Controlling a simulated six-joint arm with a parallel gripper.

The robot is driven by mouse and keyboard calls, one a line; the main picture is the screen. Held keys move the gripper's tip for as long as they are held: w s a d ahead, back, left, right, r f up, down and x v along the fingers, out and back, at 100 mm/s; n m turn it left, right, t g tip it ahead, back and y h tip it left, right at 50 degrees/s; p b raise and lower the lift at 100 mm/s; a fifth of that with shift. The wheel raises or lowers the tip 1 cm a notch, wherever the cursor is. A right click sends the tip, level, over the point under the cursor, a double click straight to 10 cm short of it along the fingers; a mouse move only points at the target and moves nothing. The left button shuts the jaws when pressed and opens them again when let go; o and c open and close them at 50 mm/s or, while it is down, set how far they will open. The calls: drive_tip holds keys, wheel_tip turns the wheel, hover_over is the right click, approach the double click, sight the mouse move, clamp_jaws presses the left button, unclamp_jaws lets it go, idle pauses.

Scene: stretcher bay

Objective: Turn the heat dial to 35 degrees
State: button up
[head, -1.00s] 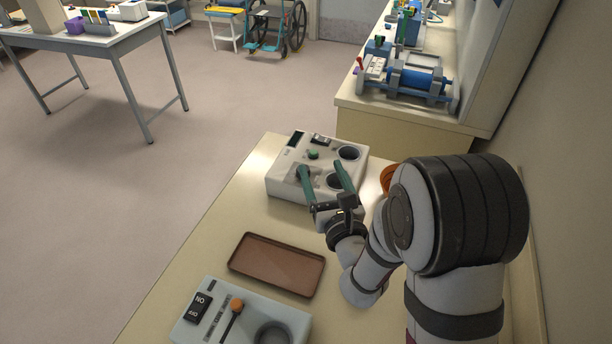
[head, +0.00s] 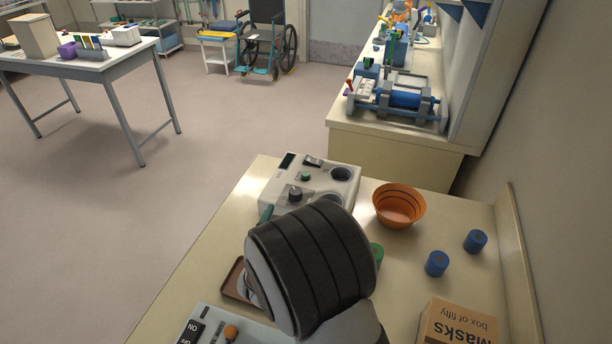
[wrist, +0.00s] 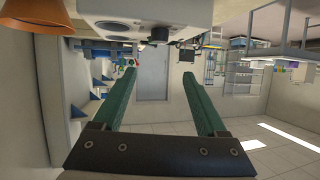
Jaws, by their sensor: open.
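The white heater unit (head: 322,184) stands on the bench in the head view, with a display, a green button and round wells. Its dark heat dial (head: 295,194) shows on the near side of the top; its setting is too small to read. In the wrist view the unit (wrist: 190,10) hangs at the top, with the dark dial (wrist: 160,34) above the gap between my fingers. My gripper (wrist: 159,75) is open and empty, its green fingers apart from the dial. In the head view my arm hides most of it; one green finger (head: 266,213) shows just left of the dial.
A brown tray (head: 232,283) and a second control box (head: 205,318) are partly hidden by my arm. An orange bowl (head: 399,207), blue rolls (head: 437,263), a green roll (head: 377,255) and a masks box (head: 460,325) stand on the right. The bench's left strip is clear.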

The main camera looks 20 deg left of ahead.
sight(296, 191)
drive_tip(key=x, duration=1.1)
drive_tip(key=f+x, duration=0.1)
drive_tip(key=x, duration=0.4)
drive_tip(key=shift+d+f, duration=0.1)
drive_tip(key=shift+d, duration=0.05)
clamp_jaws()
